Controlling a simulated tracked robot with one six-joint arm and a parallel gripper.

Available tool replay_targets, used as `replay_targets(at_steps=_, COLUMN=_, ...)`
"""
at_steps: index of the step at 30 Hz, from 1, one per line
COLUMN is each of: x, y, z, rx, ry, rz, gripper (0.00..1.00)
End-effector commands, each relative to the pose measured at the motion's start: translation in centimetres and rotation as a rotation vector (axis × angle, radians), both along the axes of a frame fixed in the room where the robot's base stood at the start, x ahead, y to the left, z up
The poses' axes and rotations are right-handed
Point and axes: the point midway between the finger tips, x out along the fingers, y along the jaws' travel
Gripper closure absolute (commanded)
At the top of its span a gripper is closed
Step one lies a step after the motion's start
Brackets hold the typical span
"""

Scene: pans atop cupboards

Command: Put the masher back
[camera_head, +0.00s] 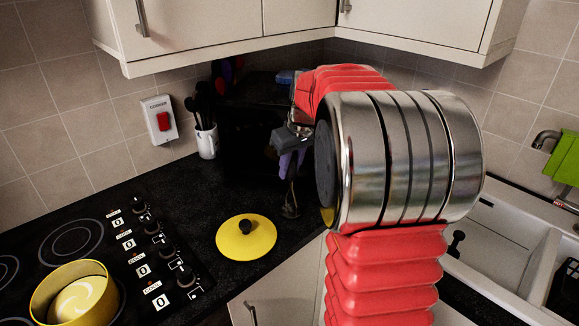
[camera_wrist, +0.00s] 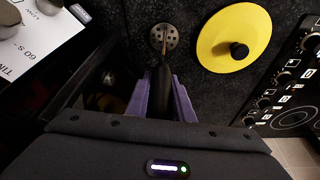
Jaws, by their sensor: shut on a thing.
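The masher has a round perforated metal head (camera_wrist: 164,38) and a dark handle. In the wrist view my gripper (camera_wrist: 161,84) has its purple fingers shut around the handle, with the head beyond the fingertips. In the head view my gripper (camera_head: 290,163) is above the black worktop, and the masher (camera_head: 290,205) hangs head down below it. I cannot tell whether its head touches the worktop. My arm hides part of this area. A white utensil pot (camera_head: 207,143) with several dark utensils stands left of my gripper, by the tiled wall.
A yellow lid (camera_head: 246,238) with a black knob lies on the worktop (camera_head: 175,185). A yellow pan (camera_head: 75,295) stands on the hob at left. A black appliance (camera_head: 245,120) fills the corner behind my gripper. Wall cupboards (camera_head: 205,25) hang above. A sink (camera_head: 500,235) is at right.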

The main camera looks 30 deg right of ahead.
Motion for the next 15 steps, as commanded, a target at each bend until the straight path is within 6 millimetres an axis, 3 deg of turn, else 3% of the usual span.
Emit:
replay_targets(at_steps=2, x=0.02, y=0.01, z=0.03, rx=0.0, ry=0.0, rz=0.0, gripper=1.0)
replay_targets(at_steps=3, x=0.02, y=0.01, z=0.03, rx=0.0, ry=0.0, rz=0.0, gripper=0.77)
replay_targets(at_steps=11, x=0.05, y=0.06, z=0.02, rx=0.0, ry=0.0, rz=0.001, gripper=0.59)
replay_targets(at_steps=15, x=0.04, y=0.05, z=0.02, rx=0.0, ry=0.0, rz=0.001, gripper=0.57)
